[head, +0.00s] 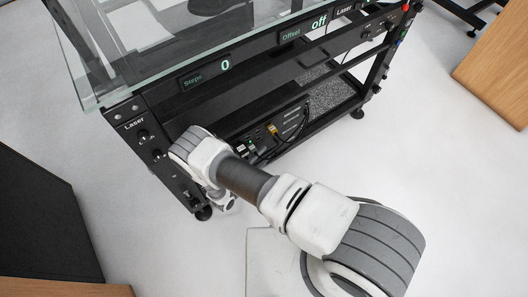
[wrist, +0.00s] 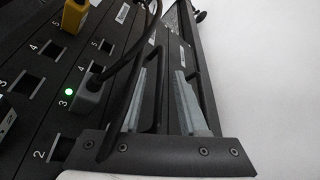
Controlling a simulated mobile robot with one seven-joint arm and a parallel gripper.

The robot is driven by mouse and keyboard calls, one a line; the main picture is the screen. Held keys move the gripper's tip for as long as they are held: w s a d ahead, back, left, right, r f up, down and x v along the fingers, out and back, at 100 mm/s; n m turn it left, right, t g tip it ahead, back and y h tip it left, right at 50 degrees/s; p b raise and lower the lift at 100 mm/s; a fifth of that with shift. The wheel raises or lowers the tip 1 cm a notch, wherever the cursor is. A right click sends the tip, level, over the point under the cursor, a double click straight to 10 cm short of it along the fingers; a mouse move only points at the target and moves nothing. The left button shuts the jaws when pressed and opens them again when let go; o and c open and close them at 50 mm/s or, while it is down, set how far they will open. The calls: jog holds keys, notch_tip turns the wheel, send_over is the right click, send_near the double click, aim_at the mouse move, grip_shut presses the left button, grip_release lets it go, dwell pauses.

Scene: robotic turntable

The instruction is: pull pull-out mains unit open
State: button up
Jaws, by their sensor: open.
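The pull-out mains unit (head: 262,140) is a black panel with sockets low inside the black frame under the glass-topped table. In the wrist view its panel (wrist: 45,75) fills the left side, with numbered sockets, a grey plug beside a green light and a yellow plug. A thin black loop, which looks like its handle, stands by my left finger; I cannot tell whether it lies between the fingers. My gripper (wrist: 160,75) is open, its two grey fingers apart along the panel's right edge. In the head view my arm hides the gripper.
The table frame (head: 180,185) has a front leg and knobs close left of my arm. A black cable (wrist: 128,50) runs up from the plug near my fingers. White floor lies free right of the unit. A wooden block (head: 495,75) stands at the far right.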

grip_shut()
dwell(0.3)
dwell(1.2)
